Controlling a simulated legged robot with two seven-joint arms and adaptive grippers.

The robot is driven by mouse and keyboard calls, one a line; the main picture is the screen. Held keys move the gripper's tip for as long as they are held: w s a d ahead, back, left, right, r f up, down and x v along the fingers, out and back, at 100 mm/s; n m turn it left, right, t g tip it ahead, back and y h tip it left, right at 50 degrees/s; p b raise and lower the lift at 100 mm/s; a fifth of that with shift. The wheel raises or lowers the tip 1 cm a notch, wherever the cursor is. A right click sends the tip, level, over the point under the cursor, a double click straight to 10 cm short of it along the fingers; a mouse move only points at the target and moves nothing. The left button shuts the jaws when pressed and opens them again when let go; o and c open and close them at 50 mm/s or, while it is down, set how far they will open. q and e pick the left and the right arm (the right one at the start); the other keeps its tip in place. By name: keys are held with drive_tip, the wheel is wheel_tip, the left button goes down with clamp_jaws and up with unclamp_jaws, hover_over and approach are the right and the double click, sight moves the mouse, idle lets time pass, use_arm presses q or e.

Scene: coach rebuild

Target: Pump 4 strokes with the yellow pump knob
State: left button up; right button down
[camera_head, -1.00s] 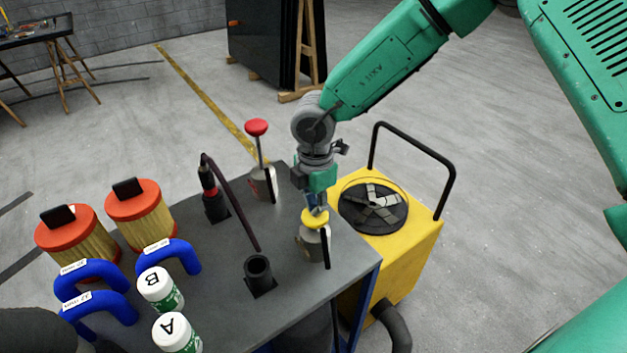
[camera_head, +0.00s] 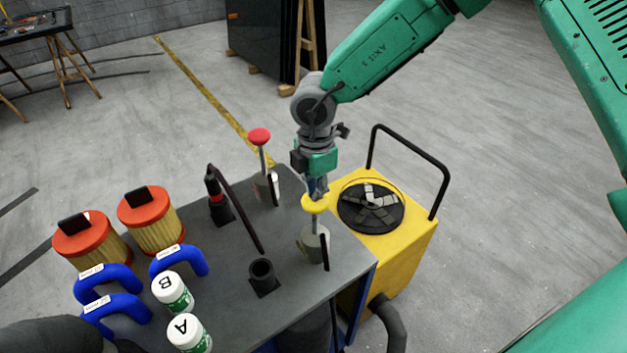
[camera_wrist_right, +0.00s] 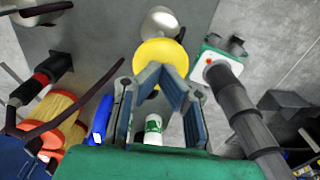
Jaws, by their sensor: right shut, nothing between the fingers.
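The yellow pump knob (camera_head: 314,204) stands raised on a thin rod above its grey pump body (camera_head: 315,243), near the right edge of the grey cart top. My right gripper (camera_head: 318,190) is directly over the knob, pointing down, with its fingers shut and nothing between them. Its fingertips are at the knob's top; I cannot tell if they touch. In the right wrist view the yellow knob (camera_wrist_right: 160,57) shows behind the shut fingertips (camera_wrist_right: 161,72), which hide part of it. My left gripper is not clearly visible.
A red-knobbed pump (camera_head: 260,137) stands behind to the left. A black lever (camera_head: 235,208), black socket (camera_head: 262,277), orange-capped filters (camera_head: 145,207), blue hoses (camera_head: 180,262) and white bottles (camera_head: 172,292) stand on the cart (camera_head: 225,310). A yellow machine (camera_head: 405,250) stands to the right.

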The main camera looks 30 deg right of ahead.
use_arm(q)
drive_tip(key=shift+r, duration=0.3)
use_arm(e)
drive_tip(key=shift+r, duration=2.6)
wheel_tip(320, 180, up, 6)
